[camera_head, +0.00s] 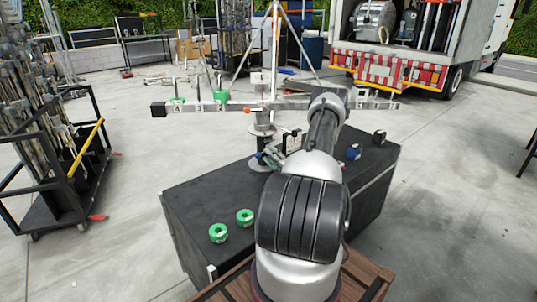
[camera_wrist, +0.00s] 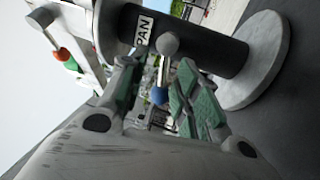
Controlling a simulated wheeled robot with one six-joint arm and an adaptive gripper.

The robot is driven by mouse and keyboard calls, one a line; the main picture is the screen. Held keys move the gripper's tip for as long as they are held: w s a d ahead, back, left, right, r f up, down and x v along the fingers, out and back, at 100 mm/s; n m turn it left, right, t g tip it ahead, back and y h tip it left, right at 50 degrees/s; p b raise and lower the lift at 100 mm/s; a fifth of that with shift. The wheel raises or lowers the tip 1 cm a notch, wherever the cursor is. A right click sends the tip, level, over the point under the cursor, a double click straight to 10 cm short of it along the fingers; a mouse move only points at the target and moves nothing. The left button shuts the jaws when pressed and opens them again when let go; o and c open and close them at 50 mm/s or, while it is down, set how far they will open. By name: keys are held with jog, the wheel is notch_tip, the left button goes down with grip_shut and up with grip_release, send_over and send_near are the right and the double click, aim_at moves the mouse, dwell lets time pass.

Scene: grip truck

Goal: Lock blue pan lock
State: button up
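The blue pan lock is a short metal lever with a round pivot and a blue tip (camera_wrist: 160,95), in the middle of the wrist view. It sticks out from a dark cylinder (camera_wrist: 185,45) with a white "PAN" label. My gripper (camera_wrist: 155,88) has its two green-padded fingers apart, one on each side of the lever. I cannot tell whether either finger touches it. In the head view my gripper (camera_head: 272,158) is beside the dark column of the mount (camera_head: 261,143), partly hidden by my arm.
A round grey flange (camera_wrist: 265,60) borders the cylinder. A red-tipped lever (camera_wrist: 64,55) is at upper left; a long metal bar (camera_head: 215,106) crosses above. A cart (camera_head: 60,185) stands left.

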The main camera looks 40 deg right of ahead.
jog(key=v, duration=0.9)
jog(key=shift+s+d, duration=0.1)
jog(key=shift+s, duration=0.25)
jog(key=shift+c, duration=0.5)
